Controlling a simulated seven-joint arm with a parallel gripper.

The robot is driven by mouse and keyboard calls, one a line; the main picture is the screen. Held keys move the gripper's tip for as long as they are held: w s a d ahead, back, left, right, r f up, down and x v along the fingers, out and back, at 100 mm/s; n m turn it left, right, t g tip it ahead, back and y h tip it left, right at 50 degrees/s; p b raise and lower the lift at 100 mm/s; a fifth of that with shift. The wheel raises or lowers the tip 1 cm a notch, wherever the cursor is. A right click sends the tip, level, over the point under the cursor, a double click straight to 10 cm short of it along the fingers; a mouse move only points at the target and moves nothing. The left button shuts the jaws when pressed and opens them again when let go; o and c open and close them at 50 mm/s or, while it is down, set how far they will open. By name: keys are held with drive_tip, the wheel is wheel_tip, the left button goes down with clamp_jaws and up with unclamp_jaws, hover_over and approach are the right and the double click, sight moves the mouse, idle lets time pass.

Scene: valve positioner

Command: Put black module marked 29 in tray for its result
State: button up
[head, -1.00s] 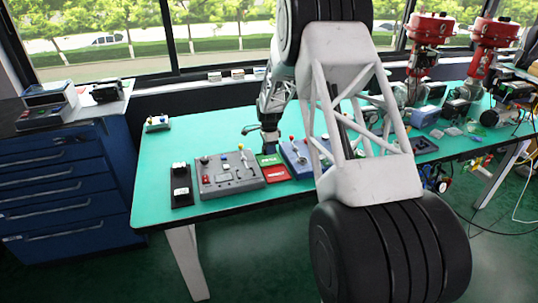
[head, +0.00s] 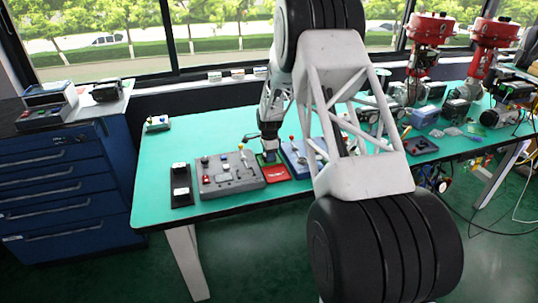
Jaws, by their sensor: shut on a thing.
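My gripper (head: 269,154) is low over the green tray (head: 261,161), between the grey control panel and the blue unit. It is shut on a small dark thing, which I take to be the black module; it is mostly hidden by the fingers and its mark cannot be read. I cannot tell whether the module touches the tray. The red tray (head: 277,176) lies just in front of the green tray, nearer the table's front edge, and looks empty. Its white lettering is too small to read.
The grey control panel (head: 240,182) with knobs and a lever is left of the trays, and a black stand (head: 181,199) is beyond it. A blue unit (head: 299,165) is close on the right. My own arm hides the table's middle. The back-left table top (head: 205,130) is clear.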

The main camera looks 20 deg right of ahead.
drive_tip(key=o, duration=1)
drive_tip(key=shift+c, duration=0.2)
drive_tip(key=shift+r, duration=0.15)
wheel_tip(320, 180, up, 12)
idle(0.5)
